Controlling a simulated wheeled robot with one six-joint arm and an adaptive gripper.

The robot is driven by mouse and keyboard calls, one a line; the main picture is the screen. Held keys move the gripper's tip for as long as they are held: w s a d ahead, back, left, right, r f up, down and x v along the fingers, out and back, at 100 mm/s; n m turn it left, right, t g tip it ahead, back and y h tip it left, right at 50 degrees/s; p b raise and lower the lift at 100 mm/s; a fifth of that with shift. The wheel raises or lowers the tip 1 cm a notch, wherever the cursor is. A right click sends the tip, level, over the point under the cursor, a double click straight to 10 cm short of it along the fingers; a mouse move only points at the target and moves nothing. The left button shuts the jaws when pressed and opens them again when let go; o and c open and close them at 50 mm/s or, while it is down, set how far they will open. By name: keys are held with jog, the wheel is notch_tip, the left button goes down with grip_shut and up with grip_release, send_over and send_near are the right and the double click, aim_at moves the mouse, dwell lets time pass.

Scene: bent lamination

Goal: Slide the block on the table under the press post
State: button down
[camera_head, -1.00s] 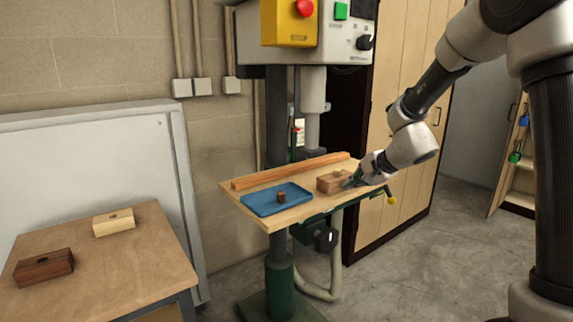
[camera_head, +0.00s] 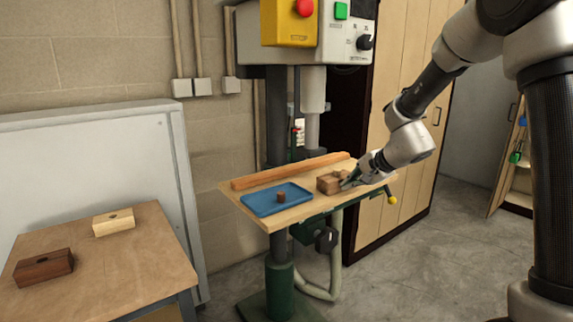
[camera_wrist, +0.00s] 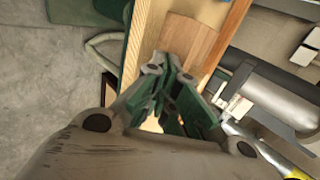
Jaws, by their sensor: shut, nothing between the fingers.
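A brown wooden block (camera_head: 329,183) sits on the light wooden press table (camera_head: 297,212), right of the blue tray. My gripper (camera_head: 349,180) is at the block's right side, its green fingers shut with nothing between them. In the wrist view the closed fingertips (camera_wrist: 170,68) are at the near edge of the block (camera_wrist: 190,42); I cannot tell for certain whether they touch. The grey press post (camera_head: 312,125) comes down from the machine head, behind the block in the head view. Its lower end is above the wooden rail.
A long wooden rail (camera_head: 290,172) lies along the table's back edge. A dark block (camera_head: 44,267) and a pale block (camera_head: 113,222) rest on the side table (camera_head: 105,268) at left.

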aim_at(340, 175)
jog(key=shift+w+a, duration=1.35)
jog(key=shift+w, duration=0.5)
jog(key=shift+w+a, duration=1.3)
jog(key=shift+w, duration=0.5)
jog(key=shift+w+a, duration=1.35)
jog(key=shift+w, duration=0.5)
jog(key=shift+s+d+r, duration=0.15)
jog(key=shift+s+d, duration=0.75)
jog(key=shift+s, duration=0.3)
jog(key=shift+s+d+r, duration=0.2)
jog(key=shift+s+d, duration=0.65)
jog(key=shift+s, duration=0.4)
jog(key=shift+s+d+r, duration=0.15)
jog(key=shift+s+d, duration=0.75)
jog(key=shift+s, duration=0.3)
